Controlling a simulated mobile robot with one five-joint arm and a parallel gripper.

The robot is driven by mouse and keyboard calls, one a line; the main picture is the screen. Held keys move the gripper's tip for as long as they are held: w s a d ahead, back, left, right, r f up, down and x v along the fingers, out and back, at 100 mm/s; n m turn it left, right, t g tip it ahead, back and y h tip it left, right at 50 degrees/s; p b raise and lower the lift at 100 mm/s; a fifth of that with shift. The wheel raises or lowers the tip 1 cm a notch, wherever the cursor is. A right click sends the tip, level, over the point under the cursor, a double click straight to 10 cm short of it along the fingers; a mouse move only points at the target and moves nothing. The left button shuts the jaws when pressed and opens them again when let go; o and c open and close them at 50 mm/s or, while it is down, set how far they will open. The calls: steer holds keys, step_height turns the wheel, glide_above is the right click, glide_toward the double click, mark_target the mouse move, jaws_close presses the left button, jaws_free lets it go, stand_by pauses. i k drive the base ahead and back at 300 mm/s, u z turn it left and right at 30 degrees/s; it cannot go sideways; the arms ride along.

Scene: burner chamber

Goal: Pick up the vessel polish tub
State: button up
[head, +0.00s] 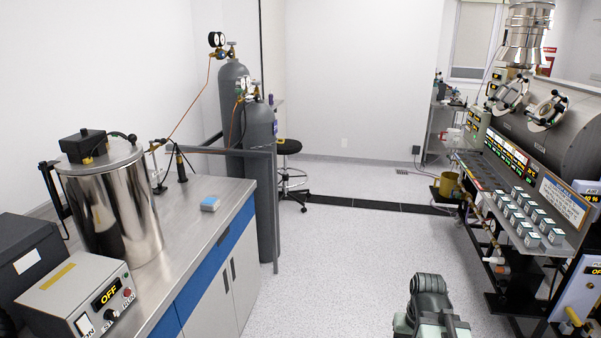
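A small flat blue-and-white container (210,203) lies on the grey metal counter (190,240), right of the shiny steel vessel. It could be the vessel polish tub, but no label is readable at this size. Part of my own grey-green arm shows at the bottom edge, over the floor and right of the counter. My gripper's fingers are not visible. The arm is well apart from the blue-and-white container.
A steel vessel (112,205) and a control box (85,295) reading OFF stand on the counter. Gas cylinders (262,150) stand behind it, near a black stool (288,147). The middle floor is clear.

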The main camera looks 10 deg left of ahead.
mark_target(209, 204)
steer(key=i, duration=2.75)
steer(key=u, duration=3.9)
